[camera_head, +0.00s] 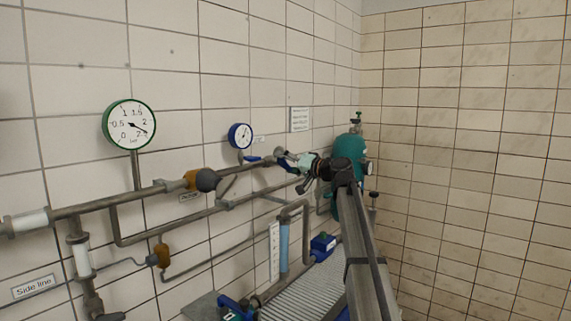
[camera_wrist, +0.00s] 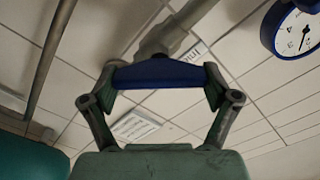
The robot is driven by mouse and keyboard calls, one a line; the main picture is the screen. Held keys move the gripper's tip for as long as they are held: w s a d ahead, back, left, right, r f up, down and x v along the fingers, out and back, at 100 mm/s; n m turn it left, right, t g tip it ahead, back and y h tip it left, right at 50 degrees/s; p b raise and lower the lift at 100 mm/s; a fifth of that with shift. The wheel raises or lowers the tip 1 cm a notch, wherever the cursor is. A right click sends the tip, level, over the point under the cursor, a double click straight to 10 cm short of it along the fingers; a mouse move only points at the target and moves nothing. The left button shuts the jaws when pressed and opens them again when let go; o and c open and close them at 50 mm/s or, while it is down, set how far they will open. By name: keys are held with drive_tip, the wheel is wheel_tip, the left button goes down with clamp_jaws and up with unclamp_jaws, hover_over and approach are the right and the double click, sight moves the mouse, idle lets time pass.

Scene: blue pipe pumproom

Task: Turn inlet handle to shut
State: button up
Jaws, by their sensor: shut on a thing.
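The inlet handle is a blue bar (camera_wrist: 160,75) on a grey valve stem in the wrist view. It lies crosswise between the two fingers of my gripper (camera_wrist: 162,88), which is shut on it, one finger at each end. In the head view my gripper (camera_head: 296,163) is at the pipe end by the wall, with blue (camera_head: 287,162) showing at its tip. The gripper covers much of the handle there, so its exact angle to the pipe is hard to tell.
A blue-rimmed gauge (camera_head: 240,135) is just left of the gripper, and a green-rimmed gauge (camera_head: 130,125) is farther left. A teal tank (camera_head: 350,148) stands behind the gripper. Grey pipes (camera_head: 150,198) run along the tiled wall.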

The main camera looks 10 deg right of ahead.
drive_tip(key=m+p, duration=0.1)
drive_tip(key=m, duration=0.3)
drive_tip(key=shift+w+m, duration=0.1)
drive_tip(key=shift+m, duration=0.2)
drive_tip(key=shift+f+m+p, duration=0.1)
drive_tip(key=shift+m+p, duration=1.15)
drive_tip(key=shift+m, duration=1.05)
drive_tip(key=o, duration=0.9)
drive_tip(key=shift+f, duration=0.1)
drive_tip(key=v, duration=1.2)
